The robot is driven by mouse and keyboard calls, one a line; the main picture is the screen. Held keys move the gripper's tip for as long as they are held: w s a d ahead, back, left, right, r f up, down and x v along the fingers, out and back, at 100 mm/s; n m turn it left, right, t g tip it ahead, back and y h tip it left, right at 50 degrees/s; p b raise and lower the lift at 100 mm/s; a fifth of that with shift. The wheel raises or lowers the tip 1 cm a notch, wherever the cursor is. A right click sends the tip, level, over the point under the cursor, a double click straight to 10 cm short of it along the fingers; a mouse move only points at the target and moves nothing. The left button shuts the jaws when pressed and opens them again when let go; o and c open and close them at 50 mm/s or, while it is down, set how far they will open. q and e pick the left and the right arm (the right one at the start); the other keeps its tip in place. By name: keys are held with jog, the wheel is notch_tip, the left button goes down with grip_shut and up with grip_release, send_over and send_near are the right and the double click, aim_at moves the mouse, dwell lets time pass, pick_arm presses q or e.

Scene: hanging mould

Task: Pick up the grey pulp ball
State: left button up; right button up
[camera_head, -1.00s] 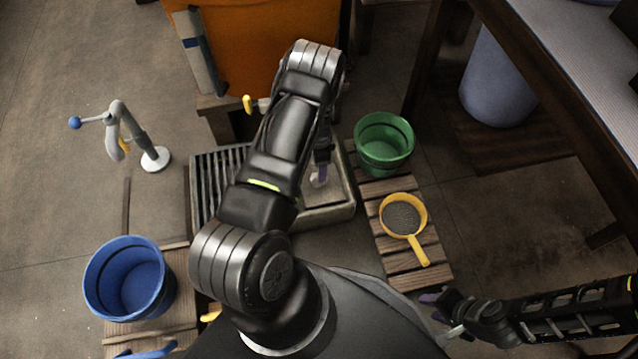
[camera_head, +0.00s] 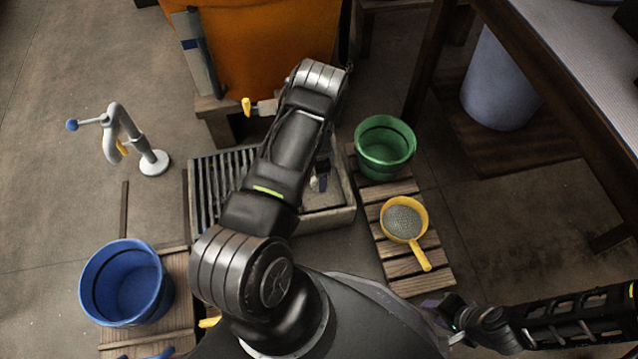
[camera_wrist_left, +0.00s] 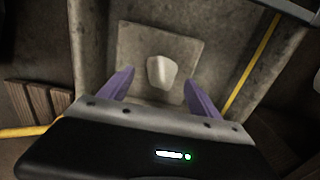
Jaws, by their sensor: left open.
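The grey pulp ball (camera_wrist_left: 161,72) is a pale, rounded lump on a square grey plate (camera_wrist_left: 130,45) in the left wrist view. My left gripper (camera_wrist_left: 152,88) is open, its two purple fingers apart on either side of the ball's near side. I see no contact between fingers and ball. In the head view the left gripper (camera_head: 321,180) is over the grey tray, mostly hidden behind my own arm, and the ball is hardly visible there. My right gripper (camera_head: 437,315) is at the lower right, away from the ball; its jaw gap is unclear.
The grey tray (camera_head: 335,222) has a slatted rack (camera_head: 205,185) on its left. A green bucket (camera_head: 385,145) and yellow sieve (camera_head: 404,220) stand on wooden slats to the right. A blue bucket (camera_head: 125,285) is at lower left, an orange container (camera_head: 270,50) behind.

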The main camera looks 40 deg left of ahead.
pick_arm(q)
notch_tip(320, 180, down, 3)
jog(key=shift+f+b, duration=0.2)
jog(key=shift+b, duration=0.3)
jog(key=shift+c, duration=0.5)
jog(key=c, duration=1.4)
jog(key=shift+r, duration=0.1)
notch_tip(320, 180, up, 9)
jog(key=p, duration=0.3)
jog(key=shift+p, duration=0.3)
jog(key=shift+r, duration=0.5)
